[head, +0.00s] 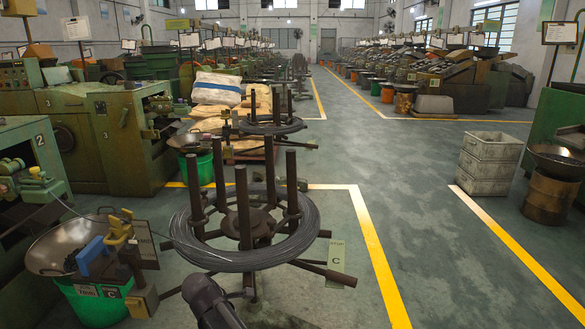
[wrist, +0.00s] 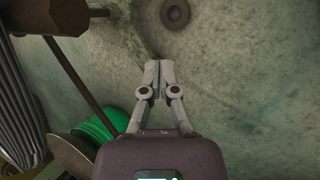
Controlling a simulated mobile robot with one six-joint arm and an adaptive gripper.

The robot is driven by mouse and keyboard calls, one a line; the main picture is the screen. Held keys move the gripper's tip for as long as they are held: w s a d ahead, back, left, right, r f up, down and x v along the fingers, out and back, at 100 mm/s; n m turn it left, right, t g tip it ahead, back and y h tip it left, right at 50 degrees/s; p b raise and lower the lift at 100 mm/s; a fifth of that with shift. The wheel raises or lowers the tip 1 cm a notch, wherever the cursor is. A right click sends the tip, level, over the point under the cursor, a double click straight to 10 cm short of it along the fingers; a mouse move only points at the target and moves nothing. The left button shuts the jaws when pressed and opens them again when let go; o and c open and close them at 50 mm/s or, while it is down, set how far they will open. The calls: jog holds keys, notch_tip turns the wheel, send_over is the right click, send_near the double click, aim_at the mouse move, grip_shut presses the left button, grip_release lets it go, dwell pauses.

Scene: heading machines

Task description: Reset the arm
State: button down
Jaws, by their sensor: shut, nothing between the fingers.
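My gripper (wrist: 152,75) is shut in the wrist view, its two fingers together with nothing between them. It points at the bare floor (wrist: 230,70). In the head view my dark arm (head: 211,302) shows at the bottom, in front of the wire stand; the gripper itself cannot be made out there.
A wire coil stand (head: 245,215) with dark posts and spread legs stands close ahead. A metal pan (head: 70,245) over a green bucket (head: 98,305) is at the lower left. Green machines (head: 120,135) line the left. Stacked grey crates (head: 488,163) stand right. The central aisle is clear.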

jog(key=s+d+f+m+g+y, duration=0.15)
jog(key=s+d+m, duration=0.25)
jog(key=d+m, duration=0.95)
jog(key=s+d+f+m+g+y, duration=0.15)
jog(key=s+d+m+g, duration=0.35)
jog(key=d, duration=1.6)
notch_tip(320, 180, up, 36)
jog(key=w+m+t+p, duration=0.1)
jog(key=t+p, duration=0.1)
jog(key=p, duration=3.3)
jog(key=shift+w+r+p, duration=0.2)
jog(key=shift+r+p, duration=0.05)
jog(key=shift+p, duration=0.1)
